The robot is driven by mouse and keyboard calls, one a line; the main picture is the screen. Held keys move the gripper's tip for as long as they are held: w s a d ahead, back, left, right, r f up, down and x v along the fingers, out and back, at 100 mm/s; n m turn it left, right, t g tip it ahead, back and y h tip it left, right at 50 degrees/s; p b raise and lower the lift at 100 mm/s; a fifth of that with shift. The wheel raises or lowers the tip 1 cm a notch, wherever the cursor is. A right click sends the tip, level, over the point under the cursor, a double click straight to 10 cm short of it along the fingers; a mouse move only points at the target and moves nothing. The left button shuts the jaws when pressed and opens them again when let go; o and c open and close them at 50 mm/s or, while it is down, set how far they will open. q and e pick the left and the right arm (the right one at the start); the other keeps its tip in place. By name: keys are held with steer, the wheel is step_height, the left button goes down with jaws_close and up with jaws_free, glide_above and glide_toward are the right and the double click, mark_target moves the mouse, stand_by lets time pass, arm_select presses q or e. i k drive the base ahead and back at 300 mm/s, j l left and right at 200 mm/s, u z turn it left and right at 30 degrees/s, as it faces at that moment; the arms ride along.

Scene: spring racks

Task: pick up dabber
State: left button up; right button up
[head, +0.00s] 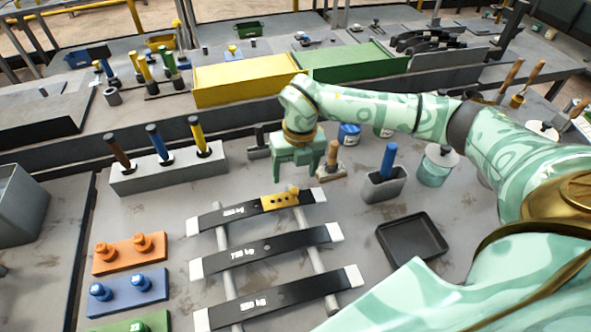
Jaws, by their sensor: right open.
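My right gripper (296,172) points down in the middle of the head view, its jaws open and nothing seen between them. It appears above the far black leaf spring, near a yellow block (279,202) on that spring. Just right of the gripper is a short wooden-handled tool (332,156) on a flat base. Further right, a blue-handled tool (388,160) stands upright in a grey holder (384,187). Its lower end is hidden in the holder. I cannot tell which of these tools is the dabber. My left gripper is not in view.
Three black springs with white ends lie across two rails (226,262). A grey block (168,173) holds brown, blue and yellow-handled tools. A black tray (411,239), a teal pot (434,174) and an orange plate with pegs (127,254) stand nearby. Yellow and green bins (246,78) are behind.

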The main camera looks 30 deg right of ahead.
mark_target(331, 166)
steer(key=k, duration=1.5)
